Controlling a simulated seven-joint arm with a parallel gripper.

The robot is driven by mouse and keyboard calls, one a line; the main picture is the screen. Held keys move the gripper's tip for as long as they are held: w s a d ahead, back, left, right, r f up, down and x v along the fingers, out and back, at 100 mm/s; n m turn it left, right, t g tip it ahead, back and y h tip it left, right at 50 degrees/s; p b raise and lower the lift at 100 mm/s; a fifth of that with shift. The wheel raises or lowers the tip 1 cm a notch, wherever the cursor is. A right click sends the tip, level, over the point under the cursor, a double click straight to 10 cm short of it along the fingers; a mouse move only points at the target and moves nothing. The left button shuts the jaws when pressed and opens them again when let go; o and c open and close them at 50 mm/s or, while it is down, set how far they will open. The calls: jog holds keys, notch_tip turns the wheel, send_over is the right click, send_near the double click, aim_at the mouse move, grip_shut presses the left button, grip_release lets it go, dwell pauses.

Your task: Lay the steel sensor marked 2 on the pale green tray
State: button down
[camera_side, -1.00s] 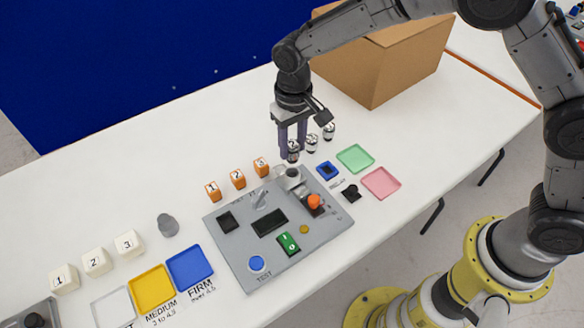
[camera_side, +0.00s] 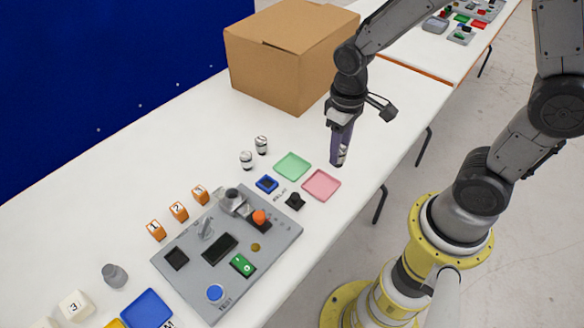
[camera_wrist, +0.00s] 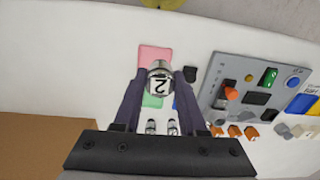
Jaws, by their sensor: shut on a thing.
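My gripper (camera_side: 340,158) is shut on the steel sensor marked 2 (camera_wrist: 159,84), a small silver cylinder with a white label. In the side view the sensor (camera_side: 341,155) hangs between the fingertips, to the right of the trays and apart from them; its height above the table is hard to judge. The pale green tray (camera_side: 292,167) lies empty on the table. In the wrist view the green tray (camera_wrist: 152,101) is partly hidden behind the sensor and fingers.
A pink tray (camera_side: 321,185) lies beside the green one. Two other sensors (camera_side: 246,160) (camera_side: 261,145) stand behind the trays. A cardboard box (camera_side: 290,60) stands at the back.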

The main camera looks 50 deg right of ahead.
jog(key=shift+w+d+r, duration=0.1)
jog(key=shift+d+r, duration=0.2)
jog(key=shift+d, duration=0.15)
jog(key=shift+w+d, duration=0.1)
jog(key=shift+w, duration=0.25)
jog(key=w+f, duration=0.3)
jog(key=w, duration=0.1)
jog(key=w+f, duration=0.3)
jog(key=w, duration=0.1)
jog(key=w+f, duration=0.2)
jog(key=w, duration=0.2)
jog(key=shift+w+f, duration=0.2)
jog(key=shift+f, duration=0.2)
jog(key=shift+w+f, duration=0.5)
jog(key=shift+f, duration=1.55)
jog(key=shift+f, duration=0.15)
jog(key=shift+c, duration=2.3)
grip_release()
